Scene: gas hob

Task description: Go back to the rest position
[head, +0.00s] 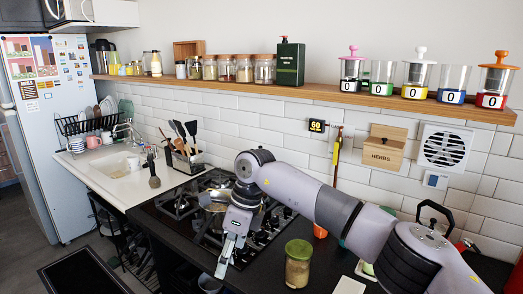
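My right arm comes in from the lower right and reaches over the gas hob (178,205). My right gripper (222,268) points down at the front edge of the hob. It is seen nearly edge-on, so I cannot tell whether its fingers are open or shut, and no held thing shows. My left gripper is not in view. A pan (214,203) sits on the hob behind my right wrist, partly hidden by it.
A green-lidded jar (298,268) stands on the dark counter right of my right gripper. A utensil holder (187,160) stands behind the hob. A wooden shelf (330,94) with jars and dispensers runs along the wall. A sink (118,165) lies left.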

